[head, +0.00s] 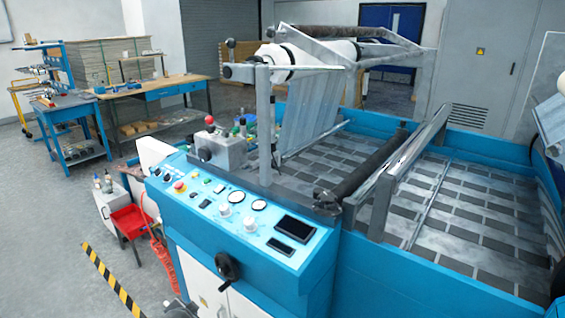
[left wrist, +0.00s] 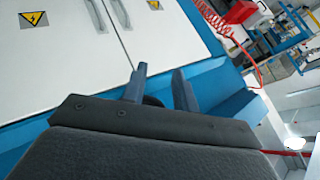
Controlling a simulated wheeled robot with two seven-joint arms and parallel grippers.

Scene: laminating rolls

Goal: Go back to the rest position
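My left gripper (left wrist: 160,80) shows in the left wrist view with its two blue-grey fingers apart and nothing between them. Behind it are the white cabinet doors (left wrist: 70,60) of a blue machine, with yellow warning labels. I cannot tell whether the fingers touch the machine, but no contact is visible. My right gripper is in neither view. The laminating machine (head: 235,235) fills the middle and right of the head view, with its control panel, black handwheel (head: 228,266) and white roll (head: 300,55).
A red bin (head: 130,222) and a coiled red hose (head: 160,255) are left of the machine. A yellow-black floor stripe (head: 110,280) runs in front. Wooden and blue workbenches (head: 150,90) stand at the back left. The grey floor at left is clear.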

